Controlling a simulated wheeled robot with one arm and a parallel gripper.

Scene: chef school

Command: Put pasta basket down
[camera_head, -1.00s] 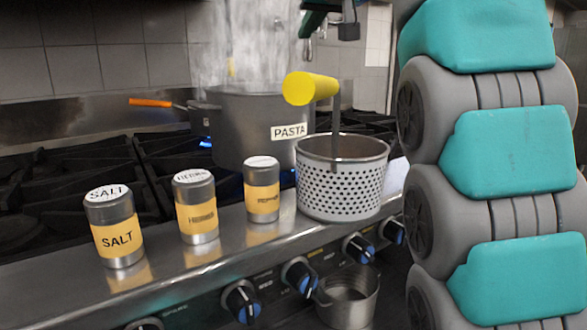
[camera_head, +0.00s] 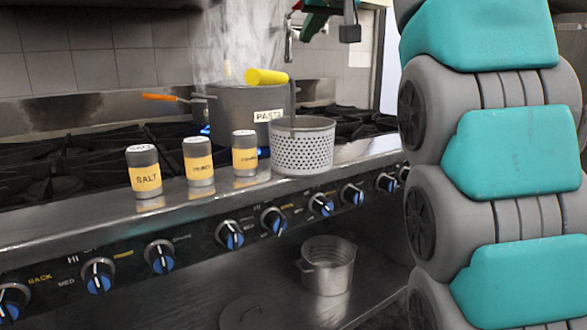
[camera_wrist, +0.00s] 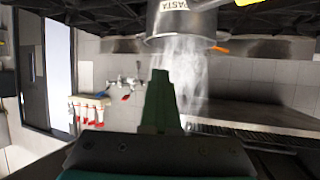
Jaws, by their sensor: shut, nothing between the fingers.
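The pasta basket (camera_head: 302,152), a perforated metal strainer with a yellow handle (camera_head: 266,77), stands upright on the metal front ledge of the stove. It is in front of and beside the grey pot (camera_head: 235,112) labelled PASTA, which steams on the burners. The pot also shows, overturned, at the top of the wrist view (camera_wrist: 180,25). My gripper (camera_wrist: 161,82) shows green fingers closed together with nothing between them. In the head view only a part of it shows at the top edge, above and apart from the basket.
Three shakers, salt (camera_head: 144,172), a second (camera_head: 198,162) and a third (camera_head: 244,153), stand left of the basket on the ledge. A pan with an orange handle (camera_head: 160,97) is behind. Knobs line the stove front. A small pot (camera_head: 327,265) sits on the lower shelf.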

